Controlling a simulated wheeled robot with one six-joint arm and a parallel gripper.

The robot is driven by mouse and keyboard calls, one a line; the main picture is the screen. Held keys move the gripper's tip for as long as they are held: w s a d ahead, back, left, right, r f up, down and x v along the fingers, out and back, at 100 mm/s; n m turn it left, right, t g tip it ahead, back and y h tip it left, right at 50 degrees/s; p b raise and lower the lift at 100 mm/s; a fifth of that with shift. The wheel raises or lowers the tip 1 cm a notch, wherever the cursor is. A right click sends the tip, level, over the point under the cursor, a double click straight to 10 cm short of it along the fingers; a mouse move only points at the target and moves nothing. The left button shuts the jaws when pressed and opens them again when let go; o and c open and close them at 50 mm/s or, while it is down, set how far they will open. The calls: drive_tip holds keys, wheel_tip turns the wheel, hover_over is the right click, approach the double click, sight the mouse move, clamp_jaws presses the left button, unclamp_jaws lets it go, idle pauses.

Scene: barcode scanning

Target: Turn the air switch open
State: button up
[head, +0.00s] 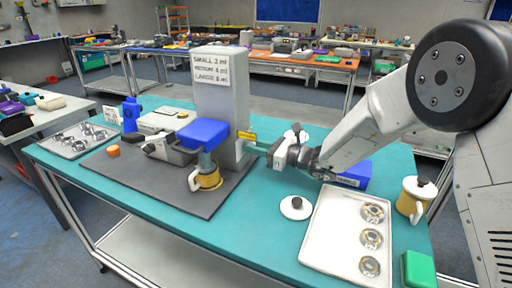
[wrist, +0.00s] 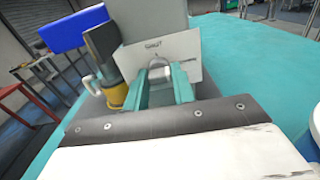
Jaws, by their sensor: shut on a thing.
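The tall grey machine (head: 221,100) stands on a dark mat, with a paper listing small, medium and large amounts. Its air switch (wrist: 159,73) shows in the wrist view as a small grey knob in front of a pale plate (wrist: 160,50) that bears a short dark word, too blurred to read surely. My gripper (head: 256,148) reaches the machine's right side. In the wrist view, my gripper's two teal fingers (wrist: 160,84) are shut on the switch, one on each side. In the head view the switch is hidden by the fingers and a yellow label (head: 247,136).
A blue-topped unit (head: 201,134) with a yellow-and-white mug (head: 208,180) stands at the machine's front. A white tray (head: 322,250) with metal rings, a round white lid (head: 295,208) and another mug (head: 414,198) are at the right. The teal table (head: 245,235) is bare at front centre.

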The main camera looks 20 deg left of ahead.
drive_tip(key=o, duration=1)
drive_tip(key=shift+c, duration=0.2)
drive_tip(key=shift+d, duration=0.15)
drive_tip(key=d, duration=0.7)
drive_tip(key=shift+s+d, duration=0.25)
drive_tip(key=shift+s, duration=0.05)
